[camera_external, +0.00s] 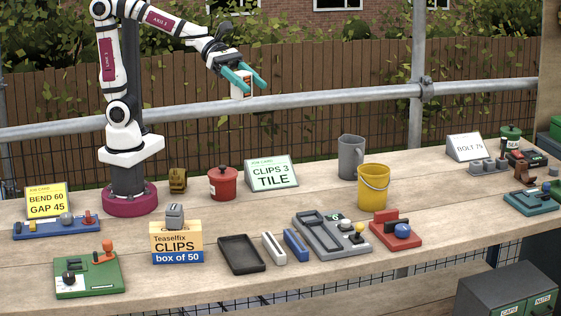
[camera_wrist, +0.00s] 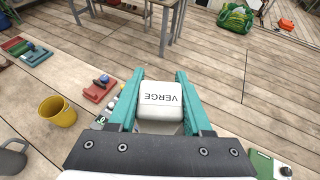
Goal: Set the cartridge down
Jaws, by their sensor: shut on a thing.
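My gripper (camera_external: 250,78) is raised high above the workbench (camera_external: 330,285), toward its back. In the wrist view my gripper (camera_wrist: 160,76) has its teal fingers on both sides of a white cartridge (camera_wrist: 161,112) marked VERGE. It is shut on this cartridge. The held cartridge also shows in the outside view as a small white block (camera_external: 238,90) with an orange-brown patch, clear of everything below. Its underside is hidden in the wrist view.
A grey tray fixture (camera_external: 318,242), a black tray (camera_external: 242,255), a white bar (camera_external: 273,248) and a blue bar (camera_external: 295,245) lie mid-bench. A yellow bucket (camera_external: 372,187), grey jug (camera_external: 350,158) and red pot (camera_external: 222,184) stand nearby. A rail (camera_external: 310,101) runs behind.

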